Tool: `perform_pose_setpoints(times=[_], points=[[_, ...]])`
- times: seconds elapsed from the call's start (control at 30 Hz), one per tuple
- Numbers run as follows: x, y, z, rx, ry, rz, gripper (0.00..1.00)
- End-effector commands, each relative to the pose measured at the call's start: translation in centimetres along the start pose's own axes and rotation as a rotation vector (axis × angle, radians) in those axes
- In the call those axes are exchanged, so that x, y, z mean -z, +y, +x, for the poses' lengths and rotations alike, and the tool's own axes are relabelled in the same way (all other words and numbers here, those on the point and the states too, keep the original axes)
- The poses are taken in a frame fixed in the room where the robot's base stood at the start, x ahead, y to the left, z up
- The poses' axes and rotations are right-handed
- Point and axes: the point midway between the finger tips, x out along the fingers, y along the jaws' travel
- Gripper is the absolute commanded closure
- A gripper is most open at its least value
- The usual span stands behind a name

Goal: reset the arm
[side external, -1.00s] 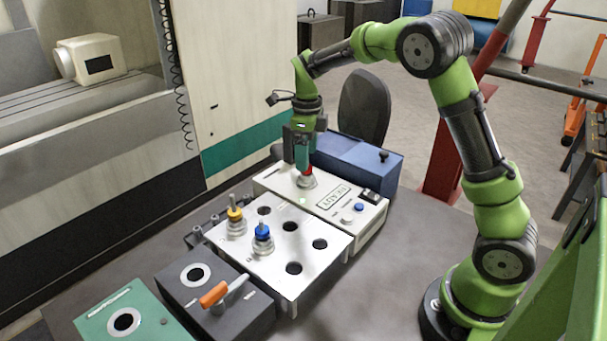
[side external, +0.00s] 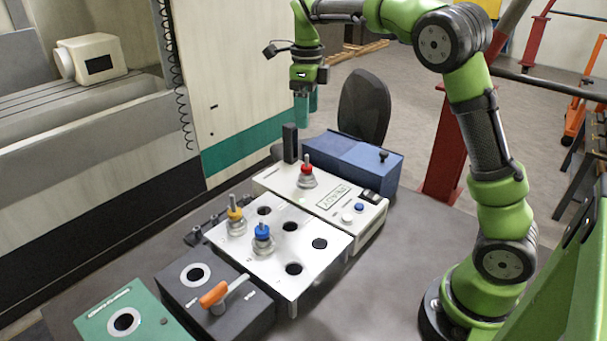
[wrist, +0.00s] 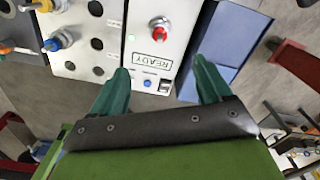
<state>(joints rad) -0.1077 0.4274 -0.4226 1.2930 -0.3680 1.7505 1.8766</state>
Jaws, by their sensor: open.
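My gripper (side external: 305,105) hangs above the white device, well clear of it, with its green fingers pointing down. In the wrist view my gripper (wrist: 160,85) has its two fingers spread apart with nothing between them. A red-topped holder (side external: 307,175) stands upright on the white device (side external: 345,218), which also shows in the wrist view (wrist: 150,60) with a READY display. A yellow-topped holder (side external: 236,215) and a blue-topped holder (side external: 262,240) stand upright in the white rack plate (side external: 325,262), which has several empty holes.
A blue box (side external: 350,158) stands behind the white device, near a dark post (side external: 290,142). A dark grey box with an orange lever (side external: 214,294) and a green box (side external: 123,321) stand front left. The machine wall (side external: 235,75) rises at the left. Air around my gripper is clear.

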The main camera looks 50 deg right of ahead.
Motion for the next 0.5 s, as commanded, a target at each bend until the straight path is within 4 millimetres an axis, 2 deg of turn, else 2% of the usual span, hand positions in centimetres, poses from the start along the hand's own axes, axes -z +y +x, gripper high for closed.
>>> perform_pose_setpoints(times=[0.13,0.27,0.37,0.5], points=[[-0.2,-0.4,0.2,0.021,-0.008,-0.151,0.22],[0.5,0.3,2.1,0.022,-0.024,-0.503,0.22],[1.8,2.3,2.1,0.046,-0.089,-0.849,0.22],[4.2,6.3,1.4,0.149,-0.196,-1.341,0.22]])
